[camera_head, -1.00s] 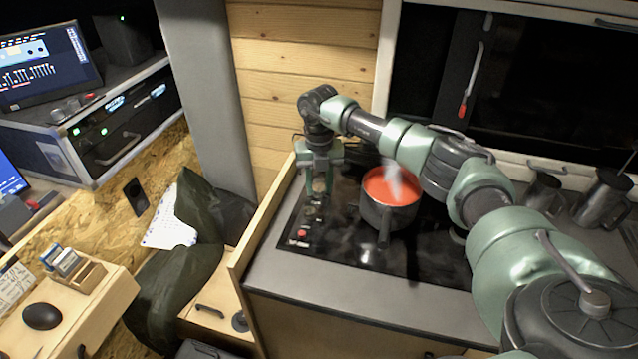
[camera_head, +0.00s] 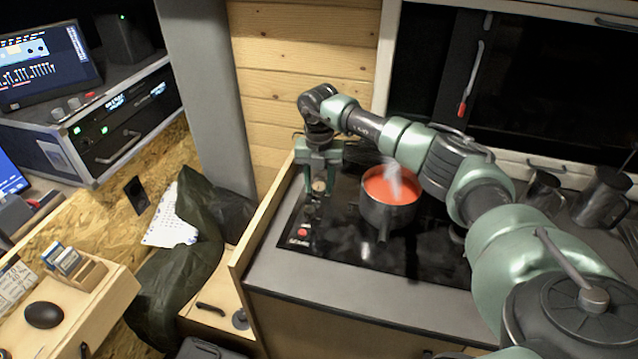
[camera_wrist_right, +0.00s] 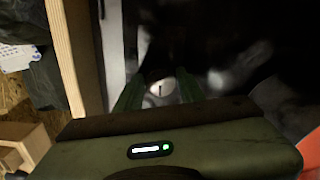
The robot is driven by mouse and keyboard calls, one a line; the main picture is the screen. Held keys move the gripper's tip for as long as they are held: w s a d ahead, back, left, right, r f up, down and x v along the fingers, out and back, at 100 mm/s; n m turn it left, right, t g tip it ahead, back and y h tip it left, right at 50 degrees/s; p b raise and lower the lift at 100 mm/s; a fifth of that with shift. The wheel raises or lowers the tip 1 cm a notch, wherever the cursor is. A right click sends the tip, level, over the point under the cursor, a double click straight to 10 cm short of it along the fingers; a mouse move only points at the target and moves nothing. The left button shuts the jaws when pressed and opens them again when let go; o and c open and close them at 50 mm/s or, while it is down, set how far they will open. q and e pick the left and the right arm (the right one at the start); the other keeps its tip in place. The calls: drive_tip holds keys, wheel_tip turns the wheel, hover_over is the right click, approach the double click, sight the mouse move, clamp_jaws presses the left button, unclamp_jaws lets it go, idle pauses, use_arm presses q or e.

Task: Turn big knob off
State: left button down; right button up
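The big knob (camera_head: 319,186) is a small pale disc on the left side of the black cooktop (camera_head: 345,248). My right gripper (camera_head: 319,188) points down over it with its fingers apart, one on each side of the knob. In the right wrist view the knob (camera_wrist_right: 162,91) shows a dark line on its face and lies between the green fingertips (camera_wrist_right: 163,84). A small gap seems to remain beside the knob, but contact is hard to judge. My left gripper is not in view.
A pot of red soup (camera_head: 389,201) steams on the cooktop, right of my gripper. A red button (camera_head: 302,232) sits at the cooktop's front left. A wooden side panel (camera_head: 262,226) stands close on the left. Metal mugs (camera_head: 601,198) stand at the far right.

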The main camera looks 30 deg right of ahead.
sight(319, 185)
drive_tip(key=shift+o, duration=0.7)
wheel_tip(319, 185, up, 7)
drive_tip(key=shift+f+b, duration=0.15)
drive_tip(key=shift+b, duration=0.85)
drive_tip(key=shift+r, duration=0.6)
